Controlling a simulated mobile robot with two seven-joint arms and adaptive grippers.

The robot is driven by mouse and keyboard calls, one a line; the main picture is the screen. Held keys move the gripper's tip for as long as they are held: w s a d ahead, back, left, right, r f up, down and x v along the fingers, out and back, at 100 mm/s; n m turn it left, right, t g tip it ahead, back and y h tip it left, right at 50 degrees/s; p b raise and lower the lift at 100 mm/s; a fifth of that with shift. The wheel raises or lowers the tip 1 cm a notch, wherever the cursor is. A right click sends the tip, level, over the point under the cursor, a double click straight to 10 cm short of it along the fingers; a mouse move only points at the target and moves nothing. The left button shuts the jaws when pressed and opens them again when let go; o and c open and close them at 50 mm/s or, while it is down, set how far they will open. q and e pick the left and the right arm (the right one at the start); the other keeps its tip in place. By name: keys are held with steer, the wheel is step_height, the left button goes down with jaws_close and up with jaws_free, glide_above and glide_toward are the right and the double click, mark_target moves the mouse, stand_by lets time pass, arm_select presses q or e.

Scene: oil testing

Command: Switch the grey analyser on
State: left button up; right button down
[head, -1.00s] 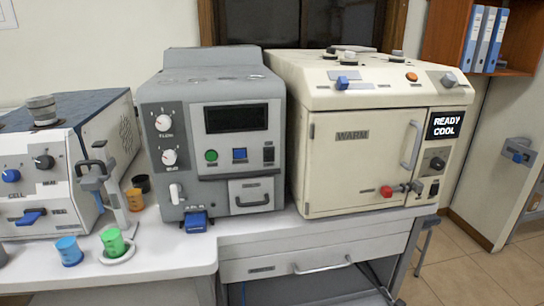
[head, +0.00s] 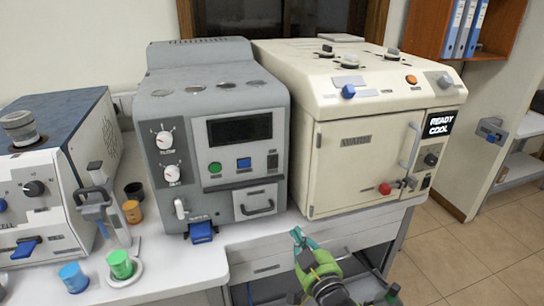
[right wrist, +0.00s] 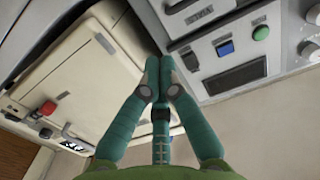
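The grey analyser (head: 215,105) stands on the bench in the middle of the head view, with a dark screen (head: 239,129). Below the screen are a green button (head: 214,168), a blue button (head: 244,163) and a black rocker switch (head: 272,160). My right gripper (head: 298,236) is in front of and below the analyser's right edge, apart from it. In the right wrist view its teal fingers (right wrist: 160,78) are together and empty. That view shows the panel upside down, with the green button (right wrist: 260,33), blue button (right wrist: 225,47) and rocker (right wrist: 190,61). My left gripper is out of view.
A cream oven-like machine (head: 360,150) with a red knob (head: 385,188) stands close on the right. A white machine (head: 50,185) is at left. Blue (head: 73,277) and green (head: 120,264) cups stand at the front left. Open floor lies at right.

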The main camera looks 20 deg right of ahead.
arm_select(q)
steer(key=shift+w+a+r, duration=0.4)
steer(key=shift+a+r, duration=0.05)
arm_select(e)
step_height(320, 180, up, 10)
steer(key=t, duration=0.2)
steer(key=shift+s+a+f, duration=0.15)
steer(key=shift+s, duration=0.3)
arm_select(q)
steer(key=shift+p, duration=0.3)
arm_select(e)
steer(key=p, duration=0.4)
glide_toward(277, 159)
steer(key=w, duration=0.6)
steer(key=shift+w+a+r, duration=0.1)
steer(key=shift+r, duration=0.3)
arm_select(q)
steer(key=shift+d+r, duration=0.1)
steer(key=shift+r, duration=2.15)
arm_select(e)
steer(key=shift+w, duration=0.45)
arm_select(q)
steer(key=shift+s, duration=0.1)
